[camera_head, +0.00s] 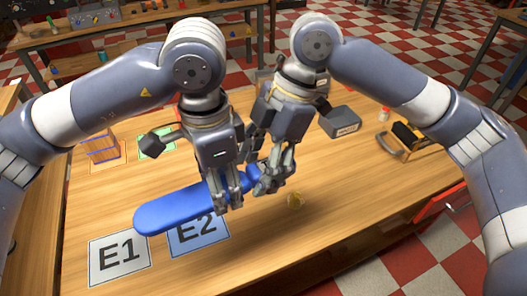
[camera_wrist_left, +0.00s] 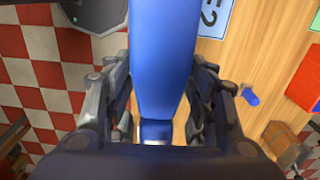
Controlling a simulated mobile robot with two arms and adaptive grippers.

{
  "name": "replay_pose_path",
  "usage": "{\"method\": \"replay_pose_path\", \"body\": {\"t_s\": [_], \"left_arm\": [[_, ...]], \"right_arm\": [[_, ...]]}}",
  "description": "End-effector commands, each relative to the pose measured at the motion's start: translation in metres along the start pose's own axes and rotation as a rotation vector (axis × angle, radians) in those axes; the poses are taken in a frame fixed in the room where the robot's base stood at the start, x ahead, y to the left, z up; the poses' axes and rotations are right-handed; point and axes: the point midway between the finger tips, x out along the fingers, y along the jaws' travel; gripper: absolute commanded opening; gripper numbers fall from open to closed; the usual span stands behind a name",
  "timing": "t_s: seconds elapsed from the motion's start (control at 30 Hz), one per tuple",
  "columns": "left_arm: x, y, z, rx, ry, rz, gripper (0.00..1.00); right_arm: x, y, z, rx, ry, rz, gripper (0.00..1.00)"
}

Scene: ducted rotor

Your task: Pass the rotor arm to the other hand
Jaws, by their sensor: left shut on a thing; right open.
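The rotor arm is a long, flat blue bar with rounded ends (camera_head: 175,208), held above the table. My left gripper (camera_head: 229,200) is shut on it toward its right end. In the left wrist view the blue bar (camera_wrist_left: 162,55) runs between the two fingers of my left gripper (camera_wrist_left: 160,110). My right gripper (camera_head: 268,184) is open, close beside my left gripper at the bar's right end. That end is hidden behind the fingers, so I cannot tell whether it lies between the right fingers.
The wooden table (camera_head: 330,235) carries an E1 card (camera_head: 118,262) and an E2 card (camera_head: 199,236) below the bar. An orange frame-like box (camera_head: 101,150) stands at the left. The front right of the table is clear.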

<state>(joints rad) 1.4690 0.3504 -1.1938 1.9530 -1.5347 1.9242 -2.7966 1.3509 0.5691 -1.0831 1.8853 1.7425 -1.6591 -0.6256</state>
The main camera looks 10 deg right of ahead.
Motion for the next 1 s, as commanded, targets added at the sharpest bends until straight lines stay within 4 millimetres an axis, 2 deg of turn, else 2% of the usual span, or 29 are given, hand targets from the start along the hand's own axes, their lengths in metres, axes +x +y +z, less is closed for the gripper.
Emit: {"method": "replay_pose_path", "body": {"t_s": [0.27, 0.5, 0.57, 0.6, 0.67, 0.7, 1.0], "left_arm": [[-0.0005, -0.0001, -0.0001, 0.0, 0.001, -0.001, 0.18], [-0.0006, 0.0002, -0.0002, 0.001, 0.001, 0.0, 0.18], [-0.0006, 0.0005, -0.0003, 0.002, 0.002, 0.001, 0.18], [-0.0007, 0.0007, -0.0004, 0.003, 0.002, 0.001, 0.58], [-0.0007, 0.0008, -0.0005, 0.003, 0.002, 0.001, 0.71], [-0.0006, 0.0007, -0.0005, 0.003, 0.002, 0.001, 0.74], [-0.0005, 0.0001, -0.0001, 0.001, 0.001, 0.0, 0.74]], "right_arm": [[0.0017, 0.0, -0.0001, 0.0, 0.0, 0.0, 0.58], [0.0014, 0.0003, -0.0001, 0.0, 0.0, 0.001, 0.06], [0.0014, 0.0005, 0.0, 0.0, 0.0, 0.002, 0.03], [0.0008, 0.0008, -0.0005, -0.001, 0.001, 0.003, 0.03], [0.0007, 0.001, -0.0005, 0.0, 0.001, 0.004, 0.03], [0.0007, 0.0009, -0.0005, 0.0, 0.001, 0.004, 0.03], [0.0008, 0.0004, -0.0005, -0.001, 0.001, 0.002, 0.02]]}}
